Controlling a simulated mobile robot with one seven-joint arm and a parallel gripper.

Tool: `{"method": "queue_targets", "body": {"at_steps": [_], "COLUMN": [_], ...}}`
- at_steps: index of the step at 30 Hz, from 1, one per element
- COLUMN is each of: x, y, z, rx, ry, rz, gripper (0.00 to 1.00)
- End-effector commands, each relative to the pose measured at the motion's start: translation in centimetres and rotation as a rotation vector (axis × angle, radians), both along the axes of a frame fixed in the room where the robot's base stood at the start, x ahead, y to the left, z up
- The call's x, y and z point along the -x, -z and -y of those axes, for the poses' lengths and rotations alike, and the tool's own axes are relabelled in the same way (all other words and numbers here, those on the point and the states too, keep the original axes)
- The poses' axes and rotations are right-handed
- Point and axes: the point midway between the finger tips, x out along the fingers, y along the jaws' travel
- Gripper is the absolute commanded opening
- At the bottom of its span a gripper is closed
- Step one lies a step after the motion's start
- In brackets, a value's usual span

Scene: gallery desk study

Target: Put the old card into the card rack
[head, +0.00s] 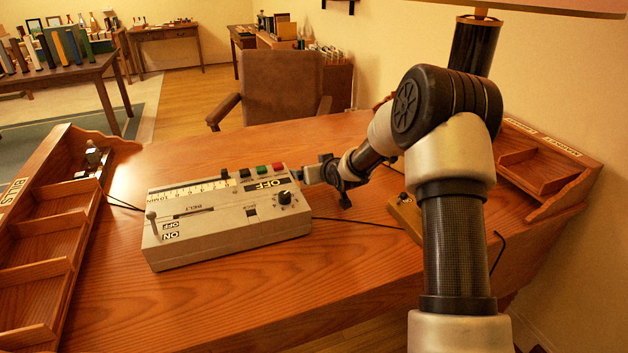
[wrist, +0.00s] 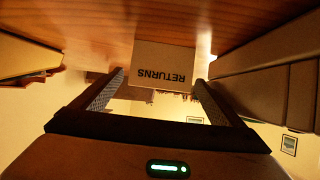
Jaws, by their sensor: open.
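In the wrist view, which looks upside down, a pale card (wrist: 165,60) marked RETURNS stands on the desk. It shows between the two fingers of my open gripper (wrist: 159,80); I cannot tell whether either finger touches it. In the head view my gripper (head: 336,178) is low over the desk, just right of the grey control box. I cannot make out the card there. I cannot tell which holder is the card rack. A wooden rack marked BILLS (head: 72,205) stands at the left, and another labelled wooden rack (head: 535,160) at the right.
The grey control box (head: 225,250) with knobs and buttons takes up the desk's middle. A small wooden block (head: 405,212) lies partly behind my arm. Dark cables cross the desk (head: 330,290). A brown chair (head: 282,85) stands behind it. The desk front is clear.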

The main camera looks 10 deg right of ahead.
Motion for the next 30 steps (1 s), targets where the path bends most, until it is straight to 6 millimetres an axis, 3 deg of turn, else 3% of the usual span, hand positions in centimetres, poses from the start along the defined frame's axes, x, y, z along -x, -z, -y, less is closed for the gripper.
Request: {"method": "queue_targets", "body": {"at_steps": [5,12,14,22,30], "x": [0.0,0.0,0.0,0.0,0.0], "y": [-0.1,-0.1,-0.1,-0.9,-6.2], "z": [0.0,0.0,0.0,0.0,0.1], "rx": [0.0,0.001,0.001,0.0,0.001], "ry": [0.0,0.0,0.0,0.0,0.001], "rz": [0.0,0.001,0.001,0.003,0.004], "gripper": [0.91,0.5,0.45,0.45,0.45]}}
